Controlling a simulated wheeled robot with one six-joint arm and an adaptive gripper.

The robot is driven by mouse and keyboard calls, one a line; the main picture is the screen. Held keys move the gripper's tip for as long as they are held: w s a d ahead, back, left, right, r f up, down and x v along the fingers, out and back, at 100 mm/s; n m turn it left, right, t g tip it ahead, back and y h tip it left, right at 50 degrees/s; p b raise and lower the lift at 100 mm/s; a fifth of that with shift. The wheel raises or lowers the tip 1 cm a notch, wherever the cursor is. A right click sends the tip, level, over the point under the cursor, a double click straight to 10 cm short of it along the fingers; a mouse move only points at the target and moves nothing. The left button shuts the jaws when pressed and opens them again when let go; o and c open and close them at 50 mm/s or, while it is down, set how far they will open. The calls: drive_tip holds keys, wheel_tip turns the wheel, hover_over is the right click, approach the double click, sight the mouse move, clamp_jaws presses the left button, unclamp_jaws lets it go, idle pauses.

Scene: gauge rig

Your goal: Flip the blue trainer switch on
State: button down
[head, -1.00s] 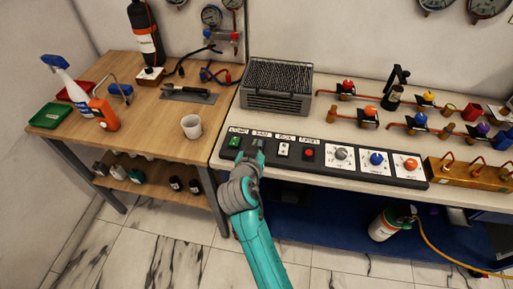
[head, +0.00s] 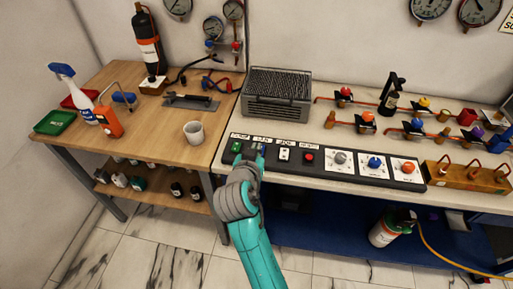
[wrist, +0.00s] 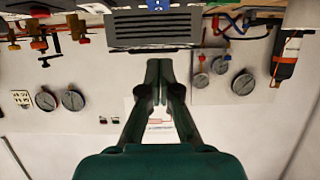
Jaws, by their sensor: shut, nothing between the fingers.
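The blue trainer switch (head: 262,148) stands on the dark control panel (head: 340,177), between the green switch (head: 236,147) and the white switch (head: 284,154). It shows small, just above the end of my arm, and I cannot tell which way it is tipped. In the wrist view, a blue patch (wrist: 158,4) on the top edge is probably this switch. My gripper (wrist: 160,64) is shut and empty, its dark fingers together.
A red button (head: 309,158) and several knobs line the panel to the right. A grey vented box (head: 277,95) stands behind the panel. A white mug (head: 194,132) is on the wooden table to the left. Valves and pipes fill the bench's right side.

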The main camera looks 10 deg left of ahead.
drive_tip(key=s, duration=0.7)
drive_tip(key=shift+a+r, duration=0.15)
drive_tip(key=shift+r, duration=0.25)
drive_tip(key=s+d+f+n+y, duration=0.2)
drive_tip(key=s+d+f+n, duration=0.1)
drive_tip(key=s+d+f, duration=1.3)
drive_tip(key=s+d+r+m, duration=0.1)
drive_tip(key=s+d+r, duration=0.1)
drive_tip(key=s, duration=0.6)
drive_tip(key=s+d+r+h, duration=0.1)
drive_tip(key=s+d+r, duration=0.2)
drive_tip(key=s+d, duration=0.2)
drive_tip(key=s+d+r+m+t, duration=0.1)
drive_tip(key=s+d+r, duration=0.2)
drive_tip(key=s, duration=0.8)
drive_tip(key=shift+s+d+r+m+h, duration=0.15)
drive_tip(key=shift+d+r+m+h, duration=0.05)
drive_tip(key=shift+d+m+h, duration=0.15)
